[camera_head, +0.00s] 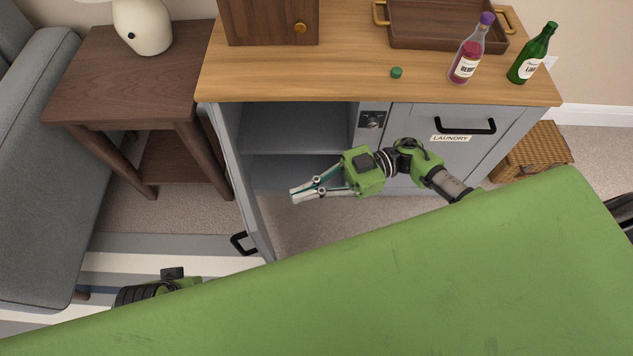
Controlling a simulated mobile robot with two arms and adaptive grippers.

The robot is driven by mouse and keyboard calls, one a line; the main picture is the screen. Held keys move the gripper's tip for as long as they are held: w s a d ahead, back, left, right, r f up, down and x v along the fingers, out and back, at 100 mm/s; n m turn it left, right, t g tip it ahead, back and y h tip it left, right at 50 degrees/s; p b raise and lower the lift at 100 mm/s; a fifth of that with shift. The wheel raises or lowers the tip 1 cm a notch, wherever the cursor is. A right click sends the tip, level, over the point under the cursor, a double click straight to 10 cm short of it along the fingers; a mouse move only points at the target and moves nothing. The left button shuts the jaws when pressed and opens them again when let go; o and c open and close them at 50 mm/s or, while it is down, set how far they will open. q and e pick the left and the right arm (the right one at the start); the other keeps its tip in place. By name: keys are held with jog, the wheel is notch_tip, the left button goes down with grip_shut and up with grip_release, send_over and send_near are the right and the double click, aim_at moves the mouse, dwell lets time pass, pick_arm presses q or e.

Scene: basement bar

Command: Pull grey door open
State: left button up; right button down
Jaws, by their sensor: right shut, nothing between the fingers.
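The grey door (240,190) of the grey cabinet (440,160) stands swung wide open on the left side, reaching out toward me. Its black handle (241,243) is near the free end, on the outer face. The compartment (290,128) behind it shows an inner shelf and looks empty. My right gripper (298,193) is in front of the opening, to the right of the door and apart from it. Its fingers are shut and empty, pointing left. My left gripper's body shows at the lower left; its fingers are hidden behind my green body.
On the wooden top stand a brown box (272,22), a tray (440,28), a purple-capped bottle (466,62), a green bottle (533,55) and a green cap (396,72). A drawer labelled laundry (450,138) is shut. A side table (130,80) and grey sofa (40,150) stand left.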

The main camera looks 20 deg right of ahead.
aim_at(244, 208)
pick_arm(q)
jog(key=shift+r, duration=0.5)
pick_arm(e)
jog(key=a, duration=0.8)
jog(key=shift+s, duration=0.2)
jog(key=shift+a, duration=0.1)
